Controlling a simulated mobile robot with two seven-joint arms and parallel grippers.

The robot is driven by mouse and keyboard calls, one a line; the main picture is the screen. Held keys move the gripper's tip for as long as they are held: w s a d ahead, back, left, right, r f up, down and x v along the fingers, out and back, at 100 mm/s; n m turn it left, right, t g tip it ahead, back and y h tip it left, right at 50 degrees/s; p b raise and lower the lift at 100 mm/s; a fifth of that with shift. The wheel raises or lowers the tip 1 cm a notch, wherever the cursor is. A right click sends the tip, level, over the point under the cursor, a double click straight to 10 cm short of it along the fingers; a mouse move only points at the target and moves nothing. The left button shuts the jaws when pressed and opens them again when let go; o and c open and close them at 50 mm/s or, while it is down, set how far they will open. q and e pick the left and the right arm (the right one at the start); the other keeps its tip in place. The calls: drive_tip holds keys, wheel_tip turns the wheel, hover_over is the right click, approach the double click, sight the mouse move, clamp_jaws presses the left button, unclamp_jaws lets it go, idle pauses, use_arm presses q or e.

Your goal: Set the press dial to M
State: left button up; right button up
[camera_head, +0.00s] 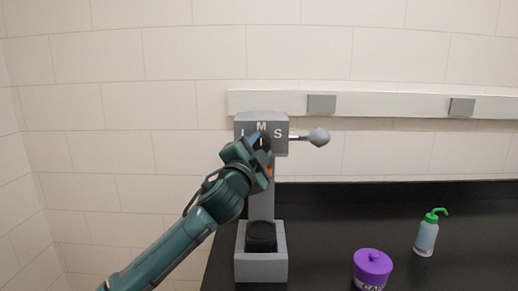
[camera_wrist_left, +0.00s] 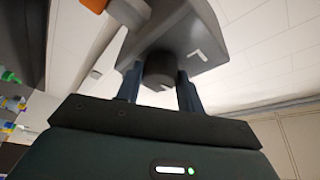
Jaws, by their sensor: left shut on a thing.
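The grey press (camera_head: 260,205) stands on the black bench, with the letters L, M and S on its head (camera_head: 245,119). M is at the top, S on the right, and L is partly covered on the left. My left gripper (camera_head: 258,145) reaches the front of the head and hides most of the dial. In the left wrist view the dark round dial (camera_wrist_left: 159,69) sits between the two fingers of the left gripper (camera_wrist_left: 160,88), which are shut on it. The letter L shows beside it there. I cannot tell which letter the dial points to. My right gripper is not in view.
A lever with a grey knob (camera_head: 319,137) sticks out right of the press head. A black cup-like part (camera_head: 261,237) sits in the press base. A purple lidded jar (camera_head: 372,266) and a green-capped wash bottle (camera_head: 426,238) stand to the right. A wall rail (camera_head: 390,105) runs behind.

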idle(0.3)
use_arm(q)
drive_tip(key=o, duration=1)
drive_tip(key=b+v, duration=0.3)
drive_tip(key=v, duration=1)
drive_tip(key=shift+s+a, duration=0.1)
drive_tip(key=shift+a, duration=0.05)
